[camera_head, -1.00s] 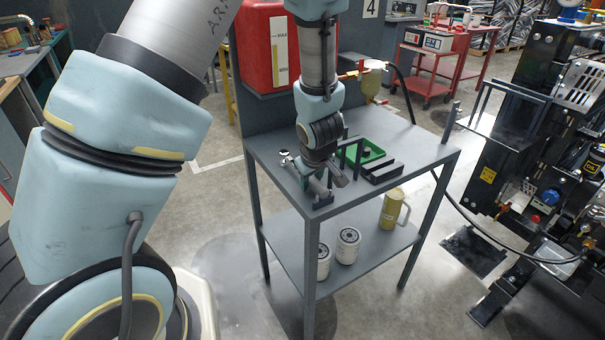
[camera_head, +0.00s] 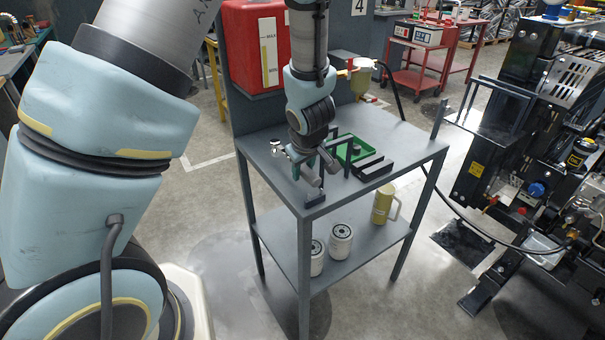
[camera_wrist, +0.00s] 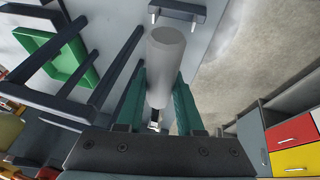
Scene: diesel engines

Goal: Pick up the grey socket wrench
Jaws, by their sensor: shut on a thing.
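The grey socket wrench shows as a pale grey cylinder (camera_wrist: 166,62) between the two teal fingers of my gripper (camera_wrist: 158,95) in the wrist view. My gripper is shut on it. In the head view my gripper (camera_head: 318,160) is over the front of the grey work table (camera_head: 270,170), and the wrench (camera_head: 310,176) sticks out below it, slightly above a small dark holder (camera_head: 314,200). The wrench's far end is hidden behind the gripper.
Dark upright racks and a green tray (camera_head: 350,150) stand close to the right of my gripper, with a black block (camera_head: 373,167) beside them. White filters (camera_head: 340,240) and a yellow jug (camera_head: 384,203) are on the lower shelf. A black engine stand is at the right.

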